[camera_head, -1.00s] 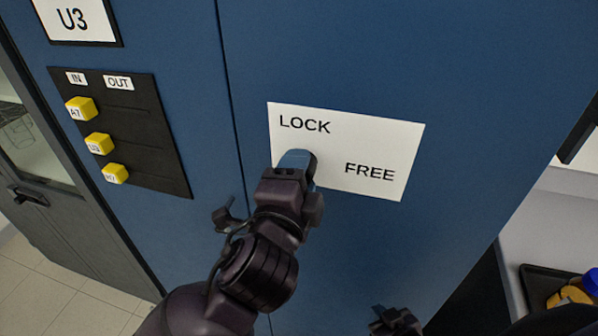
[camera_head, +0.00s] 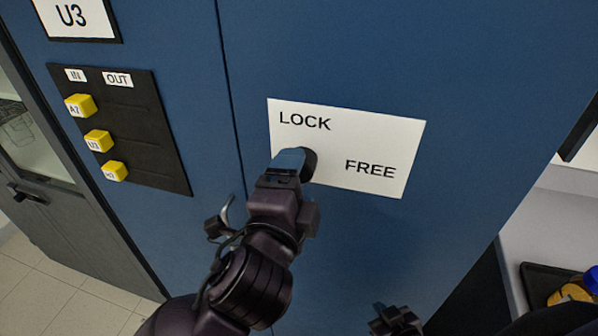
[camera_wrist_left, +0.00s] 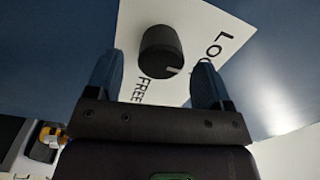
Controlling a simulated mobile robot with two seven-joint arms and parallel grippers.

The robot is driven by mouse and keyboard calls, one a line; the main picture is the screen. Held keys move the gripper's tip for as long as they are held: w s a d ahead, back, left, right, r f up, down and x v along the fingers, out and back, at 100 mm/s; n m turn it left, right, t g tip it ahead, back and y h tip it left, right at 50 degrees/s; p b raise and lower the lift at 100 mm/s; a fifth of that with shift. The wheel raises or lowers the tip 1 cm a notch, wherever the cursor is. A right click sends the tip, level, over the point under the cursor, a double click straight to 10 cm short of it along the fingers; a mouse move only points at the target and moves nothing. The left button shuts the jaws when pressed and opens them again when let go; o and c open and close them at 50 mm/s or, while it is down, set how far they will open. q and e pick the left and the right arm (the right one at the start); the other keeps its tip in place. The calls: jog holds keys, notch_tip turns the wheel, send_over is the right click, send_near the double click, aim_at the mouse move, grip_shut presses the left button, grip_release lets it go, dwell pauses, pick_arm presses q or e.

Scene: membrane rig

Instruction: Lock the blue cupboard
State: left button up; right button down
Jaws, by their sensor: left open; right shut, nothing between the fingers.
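The blue cupboard (camera_head: 350,60) fills most of the head view. Its white plate (camera_head: 400,130) reads LOCK at upper left and FREE at lower right. A dark round knob (camera_head: 310,165) on the plate is partly hidden behind my left gripper (camera_head: 287,160). In the left wrist view the knob (camera_wrist_left: 158,48) is fully seen, with a white mark on its lower-right edge, between the two words. My left gripper is open; its blue fingers stand either side of the knob's line, apart from it. My right gripper (camera_head: 396,320) is shut and empty, low in front of the cupboard.
Left of the door seam, a black panel (camera_head: 145,150) marked IN and OUT holds yellow blocks (camera_head: 98,141) in the IN column. A U3 sign (camera_head: 75,18) is above. At lower right, a black tray (camera_head: 540,284) holds a yellow and blue item.

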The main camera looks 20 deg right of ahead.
pick_arm(q)
jog(key=v, duration=0.8)
jog(key=shift+s+a+b, duration=0.2)
jog(key=shift+s+b, duration=0.15)
jog(key=shift+b, duration=0.1)
